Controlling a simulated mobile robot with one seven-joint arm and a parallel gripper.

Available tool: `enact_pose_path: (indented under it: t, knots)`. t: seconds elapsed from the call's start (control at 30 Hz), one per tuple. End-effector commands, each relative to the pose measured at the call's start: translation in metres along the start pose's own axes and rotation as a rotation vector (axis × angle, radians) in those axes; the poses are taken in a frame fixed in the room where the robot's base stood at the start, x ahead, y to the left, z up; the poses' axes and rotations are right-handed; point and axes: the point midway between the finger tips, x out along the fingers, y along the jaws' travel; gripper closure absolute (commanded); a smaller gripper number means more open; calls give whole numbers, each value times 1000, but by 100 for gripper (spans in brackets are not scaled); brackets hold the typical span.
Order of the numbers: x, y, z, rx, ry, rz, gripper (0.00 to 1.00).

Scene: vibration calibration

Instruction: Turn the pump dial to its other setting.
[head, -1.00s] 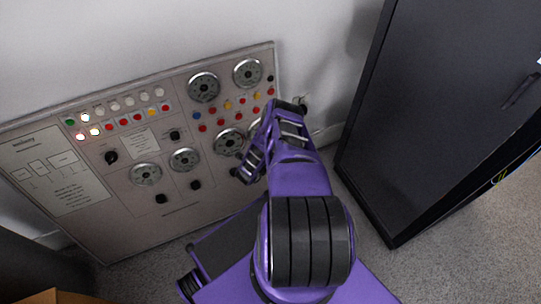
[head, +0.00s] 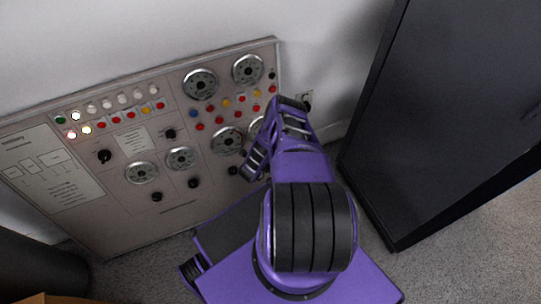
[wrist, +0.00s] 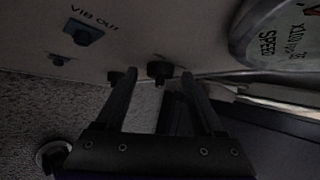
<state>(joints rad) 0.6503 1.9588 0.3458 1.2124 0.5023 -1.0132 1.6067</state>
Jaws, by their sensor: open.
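A grey control panel (head: 175,215) leans against the wall in the head view, with several black knobs on it. No label there is readable, so I cannot tell for sure which is the pump dial. In the wrist view my gripper (wrist: 158,76) is open and empty, its two dark fingers pointing at the panel face. A black round knob (wrist: 160,69) shows between the fingertips, apparently just beyond them.
Large round gauges (head: 200,84) and coloured lamps (head: 228,104) cover the panel's right half. A socket marked VIB OUT (wrist: 84,32) is at the wrist view's upper left. A tall black cabinet (head: 445,110) stands close on the right. Grey carpet (head: 470,245) is clear in front of it.

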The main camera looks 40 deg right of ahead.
Motion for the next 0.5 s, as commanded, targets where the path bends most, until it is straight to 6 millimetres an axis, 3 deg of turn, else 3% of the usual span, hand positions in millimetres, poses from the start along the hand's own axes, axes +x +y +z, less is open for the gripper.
enact_pose_path:
  t: [0.3,0.5]
  knots:
    - [0,1,-1,0,0,0,30]
    - [0,1,-1,0,0,0,66]
